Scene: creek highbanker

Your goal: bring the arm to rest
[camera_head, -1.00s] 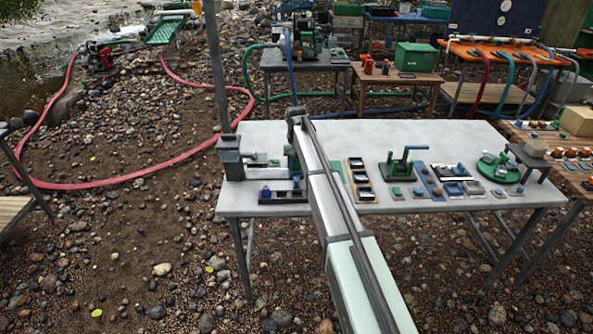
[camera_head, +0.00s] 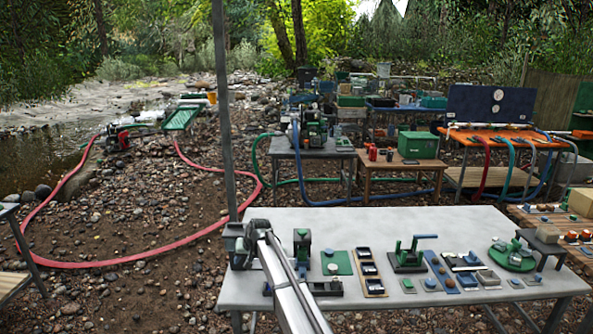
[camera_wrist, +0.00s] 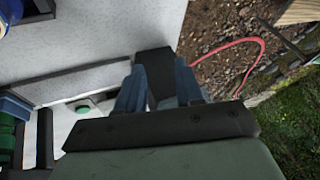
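My arm (camera_head: 283,278) reaches over the left part of the grey worktable (camera_head: 420,222) in the head view. Its far end hides my gripper there. In the wrist view my gripper (camera_wrist: 160,88) shows two blue-grey fingers standing apart. A dark block (camera_wrist: 154,64) appears between or beyond them, at the table edge; I cannot tell its depth, but no grip on it is evident.
A metal post (camera_head: 219,90) stands at the table's left end, close to my arm. A green pad (camera_head: 337,262), a dark tray (camera_head: 369,270) and a green-handled device (camera_head: 408,256) stand to the right. A red hose (camera_head: 120,262) lies on the gravel.

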